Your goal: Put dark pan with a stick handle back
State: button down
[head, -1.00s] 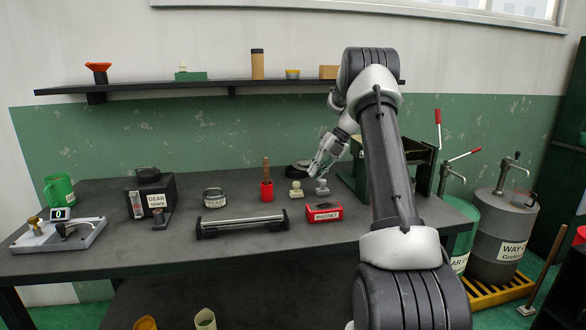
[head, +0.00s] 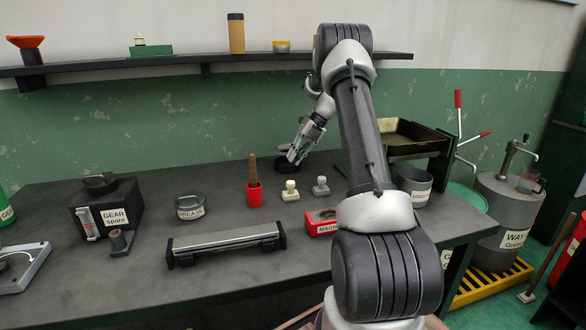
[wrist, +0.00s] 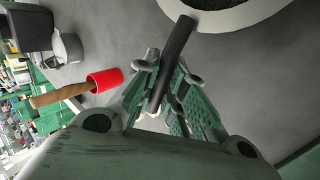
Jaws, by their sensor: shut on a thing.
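The dark pan (head: 283,167) is low over or on the back of the bench, behind the cream knobbed piece, mostly hidden by my gripper. In the wrist view its pale round rim with a dark inside (wrist: 236,5) is cut off by the top edge. Its black stick handle (wrist: 179,38) runs down between my fingers. My gripper (head: 294,156) is shut on that handle; the fingers also show in the wrist view (wrist: 166,80). I cannot tell whether the pan touches the bench.
A red cup with a wooden handle (head: 255,194), a cream knobbed piece (head: 290,192) and a grey one (head: 320,187) stand nearby. A red magnet box (head: 320,224) and a grease tin (head: 190,208) are nearer. A tray press (head: 410,140) stands right. Bench left of the cup is partly clear.

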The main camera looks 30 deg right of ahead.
notch_tip(320, 180, down, 6)
jog(key=shift+r, duration=0.25)
jog(key=c, duration=1.5)
grip_release()
jog(key=shift+r, duration=0.1)
